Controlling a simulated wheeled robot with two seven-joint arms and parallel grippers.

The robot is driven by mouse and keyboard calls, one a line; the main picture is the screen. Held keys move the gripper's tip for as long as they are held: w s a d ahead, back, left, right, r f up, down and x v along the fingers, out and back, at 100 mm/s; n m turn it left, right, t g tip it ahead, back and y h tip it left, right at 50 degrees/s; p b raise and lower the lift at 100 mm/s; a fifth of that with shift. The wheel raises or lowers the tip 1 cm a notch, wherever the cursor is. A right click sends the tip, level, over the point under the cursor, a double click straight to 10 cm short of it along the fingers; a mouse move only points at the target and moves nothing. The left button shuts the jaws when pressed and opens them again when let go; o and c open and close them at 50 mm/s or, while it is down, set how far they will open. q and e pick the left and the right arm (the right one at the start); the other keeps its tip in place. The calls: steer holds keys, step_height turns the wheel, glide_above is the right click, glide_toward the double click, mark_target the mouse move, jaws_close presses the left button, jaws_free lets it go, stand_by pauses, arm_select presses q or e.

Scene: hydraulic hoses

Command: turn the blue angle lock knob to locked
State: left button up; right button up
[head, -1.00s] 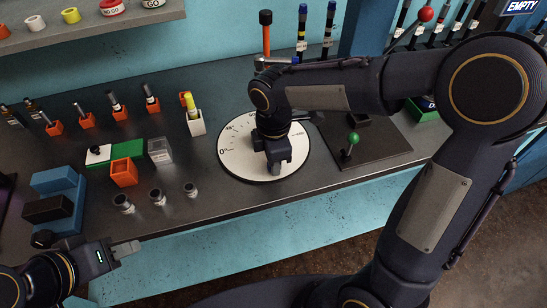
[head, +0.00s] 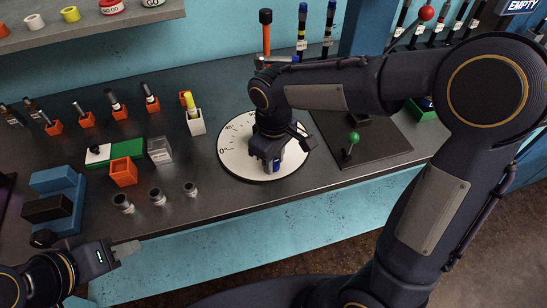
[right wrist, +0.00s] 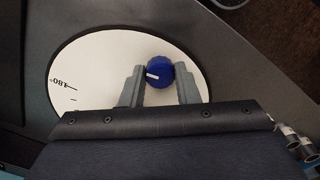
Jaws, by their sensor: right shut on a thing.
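The blue angle lock knob (right wrist: 159,74) is round, with a white line on its top that points left in the right wrist view. It stands on the white round dial plate (right wrist: 95,60), which has angle marks. In the head view a bit of the knob's blue (head: 277,168) shows below my right gripper (head: 272,165). In the right wrist view my right gripper (right wrist: 160,88) has one finger on each side of the knob and is shut on it. My left gripper (head: 126,249) is at the lower left, off the bench front, far from the knob; its finger gap is unclear.
A dark plate with a green-knobbed lever (head: 353,138) lies right of the dial. A white holder (head: 196,124) with a yellow piece stands to its left. Several metal fittings (head: 157,198) and orange boxes (head: 123,172) are further left. The bench around the dial is mostly clear.

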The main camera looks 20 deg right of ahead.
mark_target(274, 162)
steer(key=shift+m, duration=1)
steer(key=o, duration=1)
steer(key=shift+c, duration=0.2)
steer(key=shift+r, duration=0.1)
step_height(274, 162, up, 8)
steer(key=shift+f, duration=0.15)
